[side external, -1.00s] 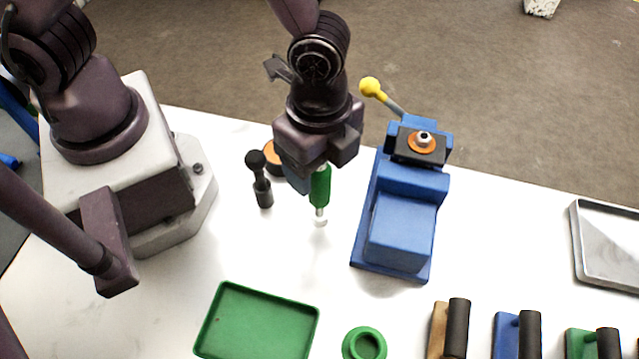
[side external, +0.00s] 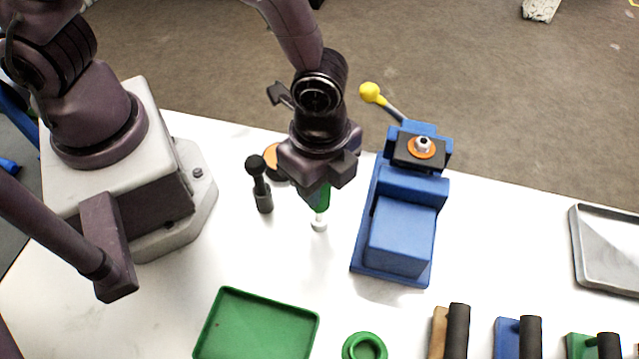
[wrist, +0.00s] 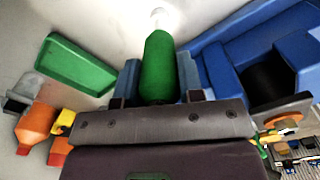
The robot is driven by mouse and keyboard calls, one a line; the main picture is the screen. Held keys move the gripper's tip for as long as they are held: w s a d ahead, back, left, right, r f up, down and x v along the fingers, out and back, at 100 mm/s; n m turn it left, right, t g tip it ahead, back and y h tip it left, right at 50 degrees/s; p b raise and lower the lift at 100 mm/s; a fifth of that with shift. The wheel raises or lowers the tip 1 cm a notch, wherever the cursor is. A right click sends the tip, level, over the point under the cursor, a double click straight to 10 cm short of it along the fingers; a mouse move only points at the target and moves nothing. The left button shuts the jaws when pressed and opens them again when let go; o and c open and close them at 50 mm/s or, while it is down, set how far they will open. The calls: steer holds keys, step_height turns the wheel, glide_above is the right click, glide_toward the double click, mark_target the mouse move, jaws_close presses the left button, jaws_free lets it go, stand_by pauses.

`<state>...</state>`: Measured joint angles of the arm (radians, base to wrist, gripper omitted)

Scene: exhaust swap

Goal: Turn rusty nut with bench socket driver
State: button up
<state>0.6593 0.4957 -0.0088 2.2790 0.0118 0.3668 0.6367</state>
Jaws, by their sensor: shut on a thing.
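My gripper (side external: 318,180) is shut on the green handle (side external: 321,197) of the socket driver, left of the blue vise. The driver points down, its pale tip (side external: 319,225) low over the white table; I cannot tell whether it touches. In the wrist view, the green handle (wrist: 158,65) sits between the two blue fingers (wrist: 158,88), with the pale tip (wrist: 161,18) beyond. A grey nut (side external: 423,142) sits on an orange ring on top of the blue vise (side external: 400,235), to the right of my gripper and apart from it. Rust is too small to make out.
A dark knobbed tool (side external: 262,190) and an orange round piece (side external: 272,158) stand left of my gripper. The vise has a yellow-knobbed lever (side external: 371,92). A green tray (side external: 258,325), green ring (side external: 365,348), several dark-handled holders (side external: 457,330) and a grey tray (side external: 580,245) lie around.

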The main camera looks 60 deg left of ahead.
step_height(320, 180, up, 27)
steer(key=w+d+n, duration=0.3)
steer(key=w+n, duration=0.8)
steer(key=w, duration=0.3)
step_height(320, 180, down, 5)
steer(key=shift+w+d+r, duration=0.1)
